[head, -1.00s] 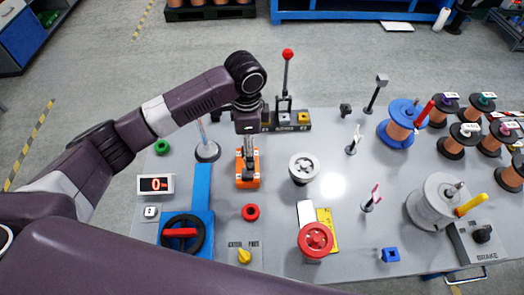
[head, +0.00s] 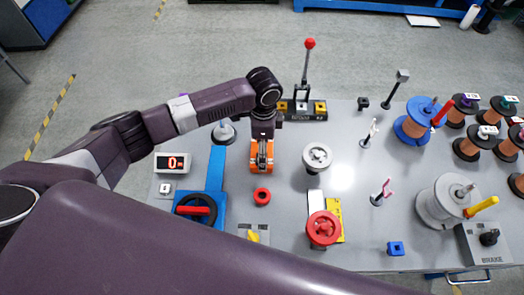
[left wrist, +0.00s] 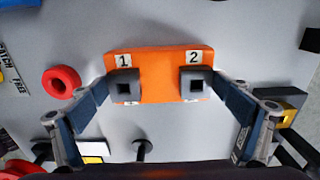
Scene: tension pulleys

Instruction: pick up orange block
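The orange block (head: 262,168) sits on the grey table, left of its middle. In the left wrist view, the orange block (left wrist: 159,88) shows labels 1 and 2 and two dark square sockets. My left gripper (head: 262,155) reaches down over it and hides part of it in the head view. In the left wrist view, my left gripper (left wrist: 160,89) is open, with one finger beside each end of the block. I cannot tell whether the fingers touch it. My right gripper is not in view.
A red ring (head: 262,196) lies just in front of the block. A white pulley (head: 317,157) stands to its right and a blue bar (head: 216,169) to its left. A red-knobbed lever (head: 309,44) rises behind. Several spools crowd the table's right side.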

